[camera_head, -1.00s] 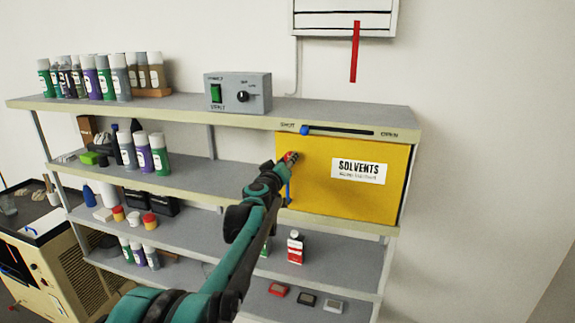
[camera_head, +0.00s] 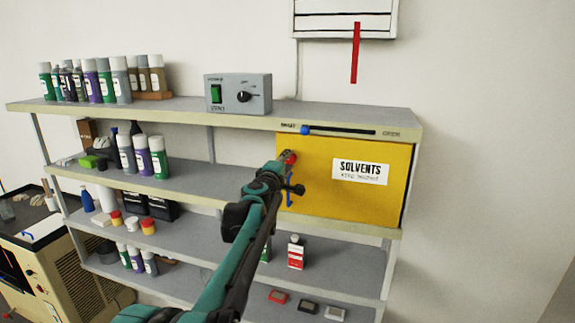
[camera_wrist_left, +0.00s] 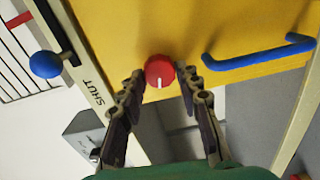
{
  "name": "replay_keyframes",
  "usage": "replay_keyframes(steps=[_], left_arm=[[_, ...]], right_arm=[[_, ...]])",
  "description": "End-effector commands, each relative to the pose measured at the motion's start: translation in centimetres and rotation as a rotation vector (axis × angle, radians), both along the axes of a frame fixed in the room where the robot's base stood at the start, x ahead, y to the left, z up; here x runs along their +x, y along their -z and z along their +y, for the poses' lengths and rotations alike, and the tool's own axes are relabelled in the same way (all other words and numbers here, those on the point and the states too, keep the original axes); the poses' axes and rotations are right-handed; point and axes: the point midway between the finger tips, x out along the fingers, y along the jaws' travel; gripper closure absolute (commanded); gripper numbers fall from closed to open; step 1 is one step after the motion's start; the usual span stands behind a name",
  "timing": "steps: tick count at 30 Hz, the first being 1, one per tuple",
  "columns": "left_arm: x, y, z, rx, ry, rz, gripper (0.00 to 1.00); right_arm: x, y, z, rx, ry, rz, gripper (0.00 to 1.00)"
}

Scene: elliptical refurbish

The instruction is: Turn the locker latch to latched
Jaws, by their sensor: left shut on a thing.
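The yellow locker door (camera_head: 345,205), labelled SOLVENTS, is closed at the right of the shelf unit. The latch is a red round knob (camera_head: 291,157) near the door's upper left corner. In the left wrist view the red knob (camera_wrist_left: 158,66) shows a white mark pointing down in the picture. My left gripper (camera_head: 287,163) is at the knob, with its fingertips on either side of it and shut on it. The arm hides part of the door's left edge. My right gripper is not in view.
A blue handle (camera_wrist_left: 260,52) is on the door beside the knob. A blue slider knob (camera_wrist_left: 45,64) sits at the SHUT end of its slot above the door. Spray cans (camera_head: 105,80) and a grey control box (camera_head: 238,94) stand to the left on the shelves.

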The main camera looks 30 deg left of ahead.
Motion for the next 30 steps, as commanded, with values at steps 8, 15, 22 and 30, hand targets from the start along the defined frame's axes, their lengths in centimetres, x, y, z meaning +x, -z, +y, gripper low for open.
replay_keyframes(steps=[8, 15, 22, 30], left_arm=[[-0.03, 0.14, 0.04, -0.168, -0.001, -0.040, 0.95], [-0.03, 0.14, 0.02, -0.241, -0.001, -0.058, 0.95], [-0.02, 0.13, 0.01, -0.262, 0.000, -0.063, 0.95], [-0.01, 0.13, 0.01, -0.263, -0.001, -0.063, 0.95]], right_arm=[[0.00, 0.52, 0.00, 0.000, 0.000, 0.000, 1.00], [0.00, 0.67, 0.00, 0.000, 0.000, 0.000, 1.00], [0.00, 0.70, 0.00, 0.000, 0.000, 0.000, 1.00], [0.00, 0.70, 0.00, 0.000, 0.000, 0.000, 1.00]])
